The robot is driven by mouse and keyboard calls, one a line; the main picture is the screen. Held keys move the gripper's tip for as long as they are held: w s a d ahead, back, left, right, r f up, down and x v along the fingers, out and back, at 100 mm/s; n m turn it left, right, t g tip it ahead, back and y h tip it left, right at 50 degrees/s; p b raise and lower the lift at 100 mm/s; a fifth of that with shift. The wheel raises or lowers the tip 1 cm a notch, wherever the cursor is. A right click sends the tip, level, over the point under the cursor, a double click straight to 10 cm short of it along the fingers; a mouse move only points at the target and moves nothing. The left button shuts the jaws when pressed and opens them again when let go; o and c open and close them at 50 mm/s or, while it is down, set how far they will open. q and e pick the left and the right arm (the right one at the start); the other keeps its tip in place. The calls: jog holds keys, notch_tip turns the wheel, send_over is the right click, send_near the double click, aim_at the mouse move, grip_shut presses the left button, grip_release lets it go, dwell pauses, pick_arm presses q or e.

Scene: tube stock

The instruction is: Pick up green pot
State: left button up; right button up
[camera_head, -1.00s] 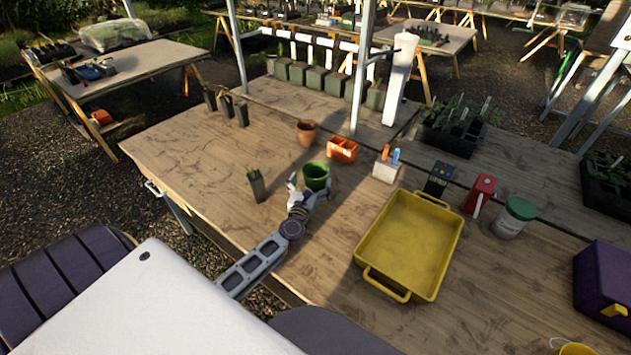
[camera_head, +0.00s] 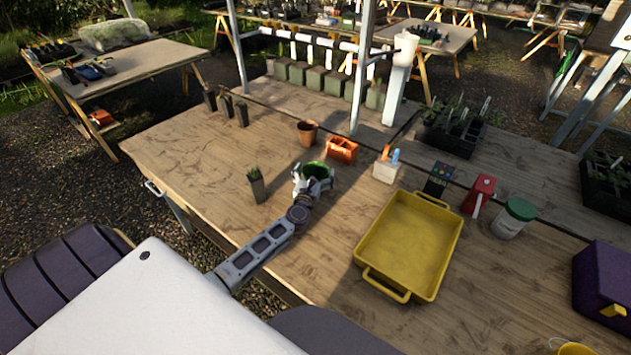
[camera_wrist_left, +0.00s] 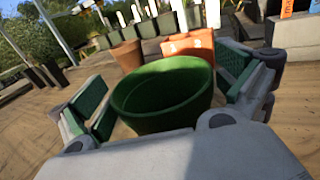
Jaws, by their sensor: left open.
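The green pot (camera_head: 317,169) stands upright on the wooden table, partly hidden behind my left gripper in the head view. My left gripper (camera_head: 314,181) is open, with its fingers on either side of the pot. In the left wrist view the green pot (camera_wrist_left: 163,95) sits between the two green-padded fingers of my left gripper (camera_wrist_left: 168,105). A gap shows on the left side; on the right the finger is close to the rim, and I cannot tell if it touches. My right gripper is not in view.
A terracotta pot (camera_head: 307,133) and an orange block (camera_head: 342,149) stand just behind the green pot. A dark pot with a seedling (camera_head: 257,187) is to its left. A yellow tray (camera_head: 445,262) lies to the right.

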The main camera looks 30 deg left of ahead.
pick_arm(q)
jog(key=shift+w, duration=0.15)
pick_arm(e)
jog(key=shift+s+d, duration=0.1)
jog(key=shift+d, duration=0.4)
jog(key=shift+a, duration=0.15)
pick_arm(q)
jog(key=c, duration=1)
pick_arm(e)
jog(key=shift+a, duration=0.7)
pick_arm(q)
jog(key=shift+o, duration=0.2)
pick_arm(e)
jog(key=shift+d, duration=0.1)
pick_arm(q)
jog(key=shift+r+p, duration=0.3)
jog(key=shift+r, duration=0.3)
jog(key=shift+r+p, duration=1.95)
jog(key=shift+r, duration=2.5)
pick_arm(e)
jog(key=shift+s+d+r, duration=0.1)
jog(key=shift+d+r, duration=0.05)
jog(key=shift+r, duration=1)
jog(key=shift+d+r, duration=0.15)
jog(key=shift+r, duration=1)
